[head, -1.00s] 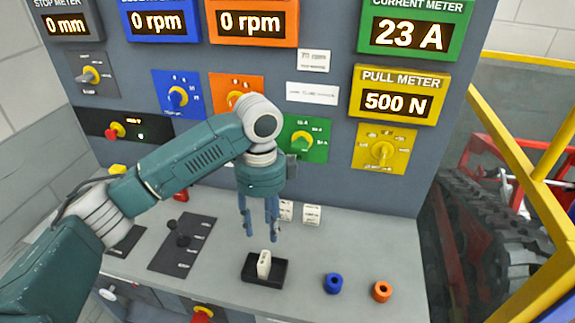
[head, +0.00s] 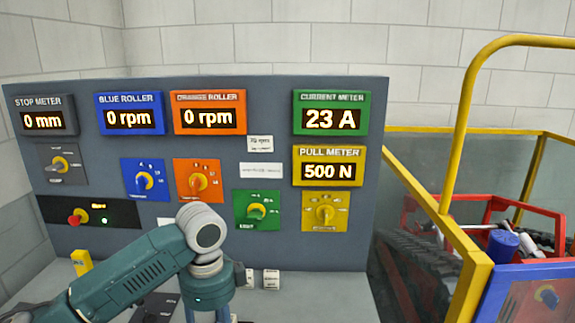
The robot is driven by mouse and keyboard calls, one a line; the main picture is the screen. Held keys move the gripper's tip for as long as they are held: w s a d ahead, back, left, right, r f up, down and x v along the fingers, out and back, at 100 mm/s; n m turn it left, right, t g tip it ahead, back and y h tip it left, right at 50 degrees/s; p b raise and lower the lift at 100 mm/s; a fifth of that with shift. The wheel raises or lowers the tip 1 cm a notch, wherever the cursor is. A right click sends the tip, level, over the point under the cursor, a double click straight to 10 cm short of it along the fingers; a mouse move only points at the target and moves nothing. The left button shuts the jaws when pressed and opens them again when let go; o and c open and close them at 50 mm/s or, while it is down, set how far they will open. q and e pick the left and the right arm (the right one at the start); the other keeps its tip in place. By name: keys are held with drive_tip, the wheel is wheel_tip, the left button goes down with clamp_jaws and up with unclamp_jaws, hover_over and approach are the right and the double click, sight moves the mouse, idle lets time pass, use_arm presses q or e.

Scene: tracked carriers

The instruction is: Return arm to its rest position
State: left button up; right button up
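My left arm comes in from the lower left in front of the control panel (head: 225,150). Its gripper (head: 206,317) points down at the bottom edge of the head view. My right gripper is not in view.
The panel carries several meters, such as the green current meter (head: 332,112) and yellow pull meter (head: 329,166), with knobs below. The desk (head: 320,305) shows only partly. A yellow railing (head: 465,130) and a tracked carrier (head: 425,270) stand at right.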

use_arm(q)
drive_tip(key=s+d+f+n+t+h, duration=0.2)
drive_tip(key=s+d+f+n+h, duration=0.2)
drive_tip(key=s+d+f+n, duration=0.55)
drive_tip(key=s+a+f+n+t+y, duration=0.1)
drive_tip(key=s+a+f+n+y, duration=0.1)
drive_tip(key=s+a+f+n, duration=0.4)
drive_tip(key=s+a+f+n+t+y, duration=0.1)
drive_tip(key=s+a+f+y, duration=0.15)
drive_tip(key=s+a, duration=0.7)
drive_tip(key=s+f+g, duration=0.1)
drive_tip(key=s+f, duration=0.1)
drive_tip(key=f, duration=1.3)
drive_tip(key=s+f+g, duration=0.1)
drive_tip(key=s+f, duration=0.1)
drive_tip(key=f, duration=1.2)
drive_tip(key=s+a+f+b, duration=0.1)
drive_tip(key=s+a+f, duration=0.1)
drive_tip(key=s+f, duration=1.3)
drive_tip(key=shift+s+a+g, duration=0.3)
drive_tip(key=shift+s+a, duration=0.05)
drive_tip(key=shift+h, duration=0.25)
